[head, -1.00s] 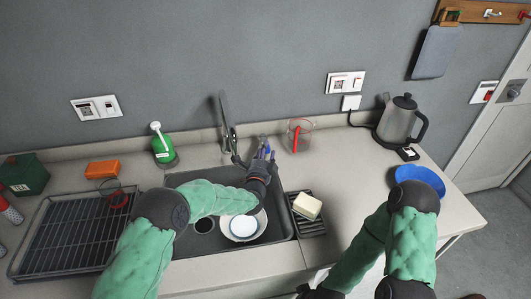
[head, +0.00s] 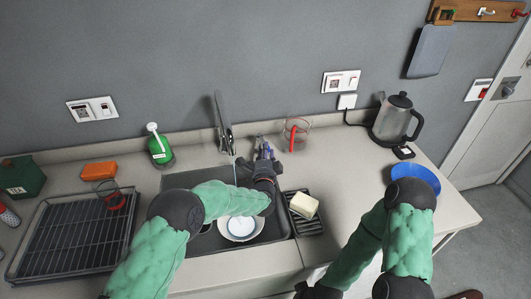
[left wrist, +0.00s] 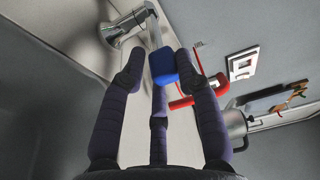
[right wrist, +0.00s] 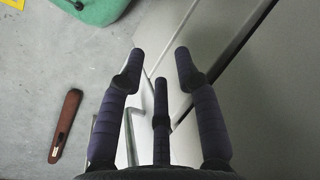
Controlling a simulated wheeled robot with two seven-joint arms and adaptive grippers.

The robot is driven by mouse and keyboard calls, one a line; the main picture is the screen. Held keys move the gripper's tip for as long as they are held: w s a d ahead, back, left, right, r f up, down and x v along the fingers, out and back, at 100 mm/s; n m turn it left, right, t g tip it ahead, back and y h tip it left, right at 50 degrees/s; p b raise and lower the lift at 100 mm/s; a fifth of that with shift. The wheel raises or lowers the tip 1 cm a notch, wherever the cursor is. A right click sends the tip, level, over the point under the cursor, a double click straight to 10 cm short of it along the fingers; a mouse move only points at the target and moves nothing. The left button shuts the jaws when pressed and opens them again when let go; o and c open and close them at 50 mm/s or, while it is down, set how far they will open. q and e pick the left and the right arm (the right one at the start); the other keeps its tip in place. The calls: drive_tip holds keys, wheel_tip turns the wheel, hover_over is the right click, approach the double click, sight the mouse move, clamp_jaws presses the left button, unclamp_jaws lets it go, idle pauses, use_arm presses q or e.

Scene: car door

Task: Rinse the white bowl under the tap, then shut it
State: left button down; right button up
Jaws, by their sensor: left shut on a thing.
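The white bowl (head: 229,236) sits in the dark sink (head: 268,237), partly hidden by my left forearm. Its inside looks bluish white. The chrome tap (head: 224,125) stands behind the sink and also shows in the left wrist view (left wrist: 128,24). A thin pale line like a water stream (head: 235,173) hangs under it. My left gripper (head: 264,148) is beside the tap, shut on the blue end of the tap lever (left wrist: 162,66). My right gripper (right wrist: 160,66) is open and empty, low in front of the counter.
A drying rack (head: 75,238) and green soap bottle (head: 160,150) are left. A measuring cup (head: 296,132) stands close right of my left gripper. A sponge (head: 303,204) lies on a small rack right of the sink. A kettle (head: 393,122) and blue bowl (head: 417,178) are farther right.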

use_arm(q)
drive_tip(key=c, duration=1)
unclamp_jaws()
drive_tip(key=shift+w+a+r, duration=0.15)
drive_tip(key=shift+w+r, duration=0.15)
drive_tip(key=shift+r, duration=0.4)
drive_tip(key=shift+c, duration=0.2)
drive_tip(key=shift+f, duration=0.1)
drive_tip(key=shift+s+f, duration=0.25)
drive_tip(key=shift+f, duration=0.05)
drive_tip(key=s, duration=1.2)
drive_tip(key=shift+a, duration=0.25)
